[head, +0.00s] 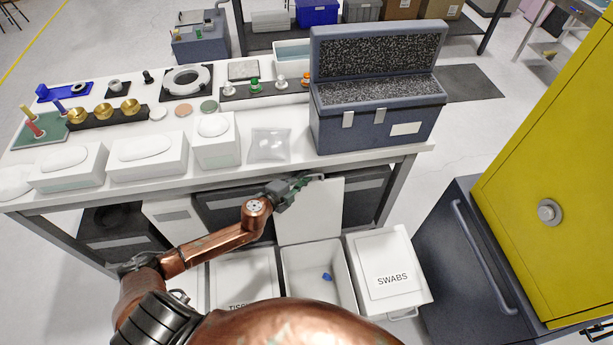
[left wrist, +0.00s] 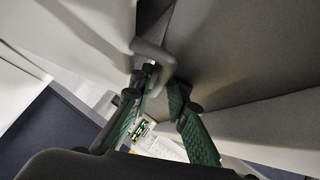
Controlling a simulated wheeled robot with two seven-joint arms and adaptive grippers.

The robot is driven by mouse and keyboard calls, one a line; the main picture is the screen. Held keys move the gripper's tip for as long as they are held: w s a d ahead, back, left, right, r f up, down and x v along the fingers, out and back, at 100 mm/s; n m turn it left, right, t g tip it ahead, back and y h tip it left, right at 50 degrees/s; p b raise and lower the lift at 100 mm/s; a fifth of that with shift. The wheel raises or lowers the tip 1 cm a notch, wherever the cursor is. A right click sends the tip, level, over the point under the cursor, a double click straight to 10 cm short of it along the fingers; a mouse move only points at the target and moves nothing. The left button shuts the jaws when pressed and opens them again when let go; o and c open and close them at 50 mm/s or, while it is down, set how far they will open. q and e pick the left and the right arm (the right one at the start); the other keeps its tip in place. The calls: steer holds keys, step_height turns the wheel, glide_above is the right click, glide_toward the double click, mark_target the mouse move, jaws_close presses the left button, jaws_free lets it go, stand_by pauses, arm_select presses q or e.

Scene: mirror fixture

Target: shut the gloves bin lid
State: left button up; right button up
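The bin between the tissue bin and the swabs bin stands open, and its white inside (head: 301,263) shows a small blue item (head: 327,277). No gloves label shows on it. Its white lid (head: 310,215) stands up at the bin's back edge, below the table front. My left gripper (head: 299,182) is at the top edge of this lid. My right gripper is not in view.
The swabs bin (head: 391,277) to the right and the tissue bin (head: 243,272) to the left are shut. The white table (head: 250,175) overhangs behind, carrying boxes and a dark foam-lined case (head: 375,115). A yellow cabinet (head: 560,180) stands at right.

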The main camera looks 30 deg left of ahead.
arm_select(q)
steer(key=shift+w+d+f, duration=0.1)
steer(key=shift+w+f, duration=0.05)
steer(key=shift+w, duration=0.2)
steer(key=shift+s, duration=0.1)
steer(key=shift+c, duration=0.7)
jaws_close()
